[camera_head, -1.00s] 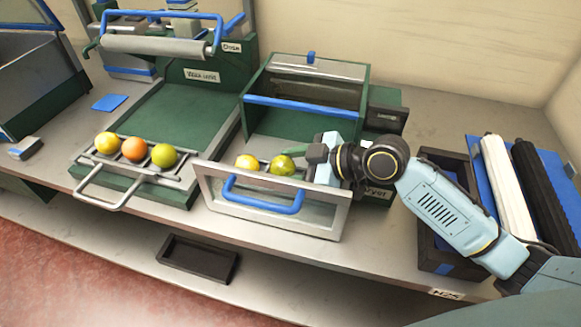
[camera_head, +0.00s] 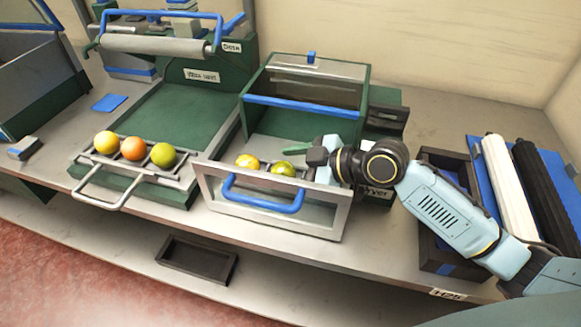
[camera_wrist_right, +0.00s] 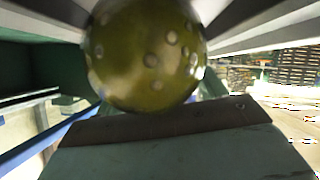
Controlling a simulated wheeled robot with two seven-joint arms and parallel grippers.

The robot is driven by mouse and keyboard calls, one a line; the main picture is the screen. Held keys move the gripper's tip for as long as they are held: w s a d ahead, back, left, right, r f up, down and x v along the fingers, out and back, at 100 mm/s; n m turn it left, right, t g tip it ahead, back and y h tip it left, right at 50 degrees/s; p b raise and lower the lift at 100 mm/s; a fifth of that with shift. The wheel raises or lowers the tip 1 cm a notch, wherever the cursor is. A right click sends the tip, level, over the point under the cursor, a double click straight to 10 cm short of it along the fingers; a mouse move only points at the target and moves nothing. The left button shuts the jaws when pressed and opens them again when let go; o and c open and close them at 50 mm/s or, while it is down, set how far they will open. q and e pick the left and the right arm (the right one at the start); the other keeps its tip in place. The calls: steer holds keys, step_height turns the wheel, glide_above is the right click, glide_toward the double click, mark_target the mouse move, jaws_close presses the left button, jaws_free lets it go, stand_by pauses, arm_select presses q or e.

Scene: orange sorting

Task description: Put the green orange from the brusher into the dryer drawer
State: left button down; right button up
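The dryer drawer (camera_head: 334,220) is pulled out, with a blue handle. A green orange (camera_head: 284,169) lies in it, just right of a yellow orange (camera_head: 247,161). My right gripper (camera_head: 299,156) is low at the drawer's right end, beside the green orange. One finger shows above and behind the fruit with a small gap; the other is hidden. The gripper looks open. In the right wrist view the green orange (camera_wrist_right: 145,55) is large at the top centre, close to a finger pad. The brusher (camera_head: 90,183) stands at the left. My left gripper is out of view.
The brusher rack holds a yellow (camera_head: 106,142), an orange (camera_head: 133,148) and a green fruit (camera_head: 163,154). The dryer's raised clear lid (camera_head: 315,85) is behind the drawer. A dark tray (camera_head: 430,262) and white and black rollers (camera_head: 510,180) are at the right.

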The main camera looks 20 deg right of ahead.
steer(key=shift+s+f, duration=0.1)
steer(key=shift+f, duration=0.15)
steer(key=shift+r, duration=0.25)
steer(key=r+p+v, duration=0.1)
steer(key=v, duration=1.1)
stand_by(0.8)
